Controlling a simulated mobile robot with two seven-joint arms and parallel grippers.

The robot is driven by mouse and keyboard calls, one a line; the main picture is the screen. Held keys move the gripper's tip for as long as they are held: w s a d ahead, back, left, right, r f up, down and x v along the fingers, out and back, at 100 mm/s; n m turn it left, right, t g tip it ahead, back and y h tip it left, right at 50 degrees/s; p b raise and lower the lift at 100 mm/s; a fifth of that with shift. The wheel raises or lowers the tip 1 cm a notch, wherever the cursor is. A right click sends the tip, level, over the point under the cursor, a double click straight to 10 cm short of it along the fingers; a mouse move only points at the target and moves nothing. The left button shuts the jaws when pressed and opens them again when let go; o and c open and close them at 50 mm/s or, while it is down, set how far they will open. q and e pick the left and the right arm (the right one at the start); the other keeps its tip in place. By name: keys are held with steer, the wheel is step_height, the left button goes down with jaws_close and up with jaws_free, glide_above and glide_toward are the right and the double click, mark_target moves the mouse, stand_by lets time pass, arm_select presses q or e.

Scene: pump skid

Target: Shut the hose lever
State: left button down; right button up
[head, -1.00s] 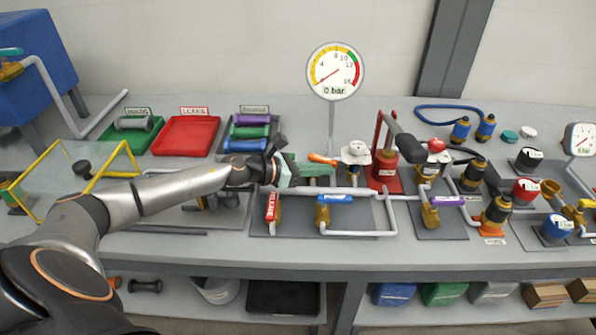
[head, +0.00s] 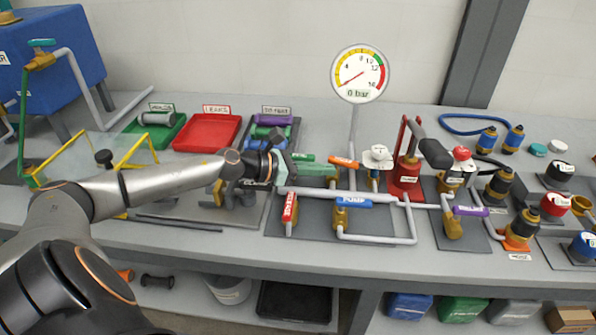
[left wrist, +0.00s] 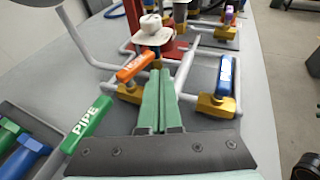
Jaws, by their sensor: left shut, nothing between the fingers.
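The hose lever is an orange handle (head: 346,162) on a brass valve behind the blue-handled valve. It also shows in the left wrist view (left wrist: 136,66), slanting just left of my fingertips. My left gripper (head: 334,171) has its green fingers together and empty, pointing right at the pipework. In the left wrist view its fingers (left wrist: 157,76) end close beside the orange lever and its brass body (left wrist: 130,93). I cannot tell whether they touch. My right gripper is not in view.
A green PIPE lever (left wrist: 86,123) lies left of my fingers. A blue PUMP lever (head: 354,202) and a red RELEASE lever (head: 290,208) stand in front. A white-topped valve (head: 378,156) and a red hand pump (head: 406,178) stand to the right. The gauge (head: 359,74) reads 0 bar.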

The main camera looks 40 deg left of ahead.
arm_select(q)
steer(key=shift+v, duration=0.9)
steer(key=v, duration=0.4)
steer(key=shift+s+a+r, duration=0.15)
steer(key=shift+s+r, duration=0.05)
steer(key=shift+s, duration=0.1)
